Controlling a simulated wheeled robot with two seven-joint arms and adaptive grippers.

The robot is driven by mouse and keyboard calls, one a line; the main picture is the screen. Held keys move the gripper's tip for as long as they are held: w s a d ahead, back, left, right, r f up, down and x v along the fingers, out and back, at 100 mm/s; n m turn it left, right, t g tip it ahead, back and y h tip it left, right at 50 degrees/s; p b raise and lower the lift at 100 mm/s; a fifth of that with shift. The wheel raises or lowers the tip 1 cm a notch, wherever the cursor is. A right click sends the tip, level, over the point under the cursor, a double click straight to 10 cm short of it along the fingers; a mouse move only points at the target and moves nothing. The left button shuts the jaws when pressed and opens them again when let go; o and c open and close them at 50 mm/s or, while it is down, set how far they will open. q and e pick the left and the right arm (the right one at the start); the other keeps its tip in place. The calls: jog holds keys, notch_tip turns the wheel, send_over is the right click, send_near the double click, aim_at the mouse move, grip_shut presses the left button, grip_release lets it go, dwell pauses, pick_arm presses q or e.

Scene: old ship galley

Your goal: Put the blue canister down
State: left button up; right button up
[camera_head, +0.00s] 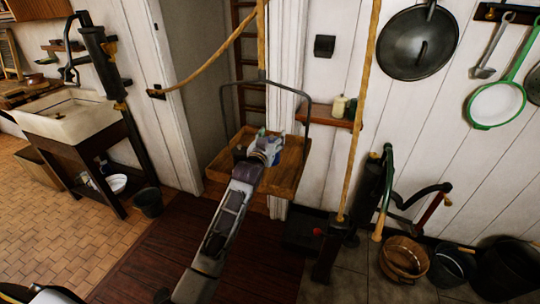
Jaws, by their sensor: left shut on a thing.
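My left gripper (265,148) reaches up from the bottom over a wooden tray (283,184) with a tall dark metal handle. It is shut on the blue canister (261,133), of which only a small bluish part shows past the fingers. The gripper hides most of the canister. I cannot tell whether the canister touches the tray floor. My right gripper is not in view.
The tray hangs in front of a doorway with a ladder (246,60). Ropes (360,100) run down around it. A small shelf (330,118) with jars is close on the right. A stone sink (66,115) stands left; pumps and buckets (403,257) stand right.

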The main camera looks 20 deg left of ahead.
pick_arm(q)
jog(key=shift+f, duration=1.8)
jog(key=shift+f, duration=1.85)
jog(key=shift+f, duration=0.15)
jog(key=o, duration=1.8)
jog(key=shift+s+a+b, duration=0.2)
jog(key=shift+s+b, duration=0.15)
jog(key=shift+s, duration=5.65)
